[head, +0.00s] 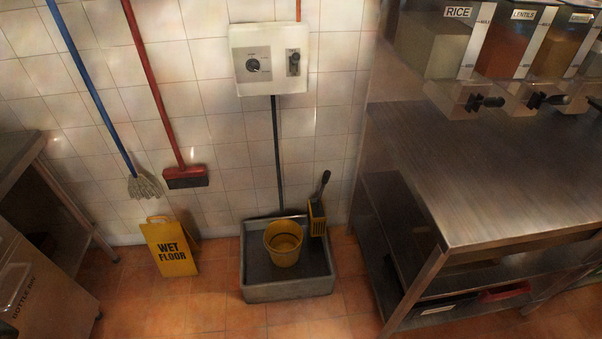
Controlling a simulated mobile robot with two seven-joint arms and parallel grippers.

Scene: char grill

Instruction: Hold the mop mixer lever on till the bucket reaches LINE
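A dark pipe (278,150) runs down from the box to the sink. The yellow bucket (284,246) stands upright in the grey floor sink (288,291). The bucket's inside shows yellowish; I cannot tell its water level or see a LINE mark at this size. Neither of my grippers shows in the head view.
A yellow wet floor sign (172,246) stands left of the sink. A blue mop (95,95) and a red broom (165,110) hang on the wall. A steel table (480,170) with dispensers above fills the right. Floor before the sink is clear.

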